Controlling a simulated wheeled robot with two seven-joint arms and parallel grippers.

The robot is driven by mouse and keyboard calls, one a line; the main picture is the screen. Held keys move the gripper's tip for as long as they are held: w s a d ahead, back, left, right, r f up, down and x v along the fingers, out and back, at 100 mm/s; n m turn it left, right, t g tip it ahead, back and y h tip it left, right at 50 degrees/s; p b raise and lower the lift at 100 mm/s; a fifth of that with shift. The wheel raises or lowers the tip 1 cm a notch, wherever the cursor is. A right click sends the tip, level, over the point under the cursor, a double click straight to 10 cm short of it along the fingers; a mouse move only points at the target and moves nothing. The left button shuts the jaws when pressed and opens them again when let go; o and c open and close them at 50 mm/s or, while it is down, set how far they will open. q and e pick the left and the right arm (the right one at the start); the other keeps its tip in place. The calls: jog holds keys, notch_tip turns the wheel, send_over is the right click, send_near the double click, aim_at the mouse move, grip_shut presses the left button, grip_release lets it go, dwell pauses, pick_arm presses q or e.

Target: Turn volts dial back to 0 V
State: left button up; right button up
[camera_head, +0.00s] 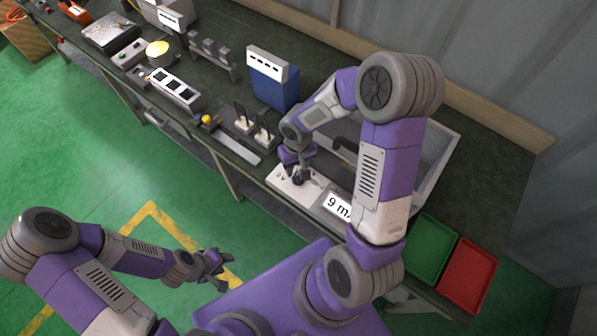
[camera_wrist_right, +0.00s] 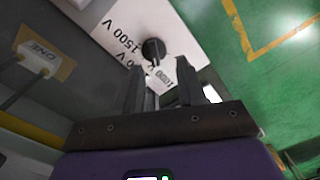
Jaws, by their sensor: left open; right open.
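The volts dial is a round black knob (camera_wrist_right: 153,50) on a white panel (camera_wrist_right: 113,18) printed with "1500 V" and other volt marks. In the wrist view it lies just beyond the fingertips of my right gripper (camera_wrist_right: 165,72), which is open with nothing between its fingers. Which mark the knob points to cannot be told. In the head view my right gripper (camera_head: 299,172) is low over the white panel (camera_head: 284,186) and hides part of it. My left gripper (camera_head: 218,268) is open and empty, out over the floor in front of the bench.
A display (camera_head: 338,206) reading "9 mA" is right of the panel, partly behind my arm. A green tray (camera_head: 430,246) and a red tray (camera_head: 467,275) lie at the right end. A blue box (camera_head: 272,85) and sockets (camera_head: 262,134) stand left of my right arm.

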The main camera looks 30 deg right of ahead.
aim_at(298, 178)
jog(key=shift+w+d+r, duration=0.1)
jog(key=shift+d+r, duration=0.1)
jog(key=shift+d, duration=0.25)
notch_tip(298, 178, down, 7)
jog(key=shift+f+b, duration=0.1)
jog(key=shift+b, duration=0.55)
grip_shut()
